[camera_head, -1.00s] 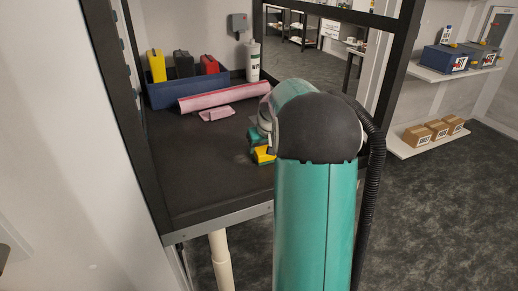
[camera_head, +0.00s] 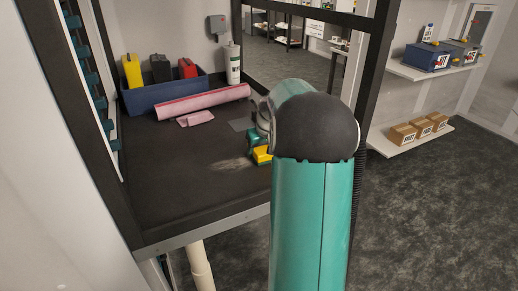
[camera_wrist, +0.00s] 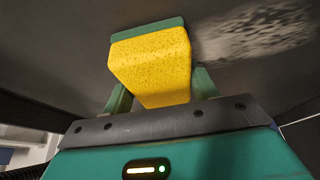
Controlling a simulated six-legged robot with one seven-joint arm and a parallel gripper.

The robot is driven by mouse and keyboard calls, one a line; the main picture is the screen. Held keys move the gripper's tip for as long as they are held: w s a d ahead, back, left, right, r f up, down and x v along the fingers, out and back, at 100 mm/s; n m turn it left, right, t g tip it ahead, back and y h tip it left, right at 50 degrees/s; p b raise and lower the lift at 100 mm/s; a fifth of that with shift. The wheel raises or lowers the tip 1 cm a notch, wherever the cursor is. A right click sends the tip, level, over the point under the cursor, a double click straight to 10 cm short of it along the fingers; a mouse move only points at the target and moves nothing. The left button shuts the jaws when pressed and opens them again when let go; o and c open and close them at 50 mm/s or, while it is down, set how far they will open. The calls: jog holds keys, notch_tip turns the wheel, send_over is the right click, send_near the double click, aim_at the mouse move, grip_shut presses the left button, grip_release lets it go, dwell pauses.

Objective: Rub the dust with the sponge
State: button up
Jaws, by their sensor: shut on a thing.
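The yellow sponge (camera_head: 262,155) with a green layer shows beside my arm in the head view. In the wrist view the sponge (camera_wrist: 152,62) sits between the two green fingers of my gripper (camera_wrist: 160,92), which is shut on it. Its green layer faces the dark bench top. I cannot tell whether it touches the surface. The pale, smeared dust patch (camera_wrist: 262,32) lies to the right of the sponge in the wrist view. In the head view the dust (camera_head: 232,164) lies just left of the sponge. My arm hides part of the bench there.
A blue bin (camera_head: 165,98) with yellow, black and red containers stands at the back of the bench (camera_head: 165,195). A pink roll (camera_head: 205,102) and a folded pink cloth (camera_head: 196,118) lie before it. A white bottle (camera_head: 233,63) stands behind. The bench's front left is clear.

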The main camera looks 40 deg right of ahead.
jog(key=shift+s+d, duration=0.15)
jog(key=shift+d, duration=0.15)
jog(key=shift+f, duration=0.1)
jog(key=shift+s+d+r, duration=0.1)
jog(key=shift+d+r, duration=0.1)
jog(key=shift+d, duration=0.05)
jog(key=shift+d+f, duration=0.1)
jog(key=shift+d, duration=0.1)
jog(key=shift+s+d, duration=0.1)
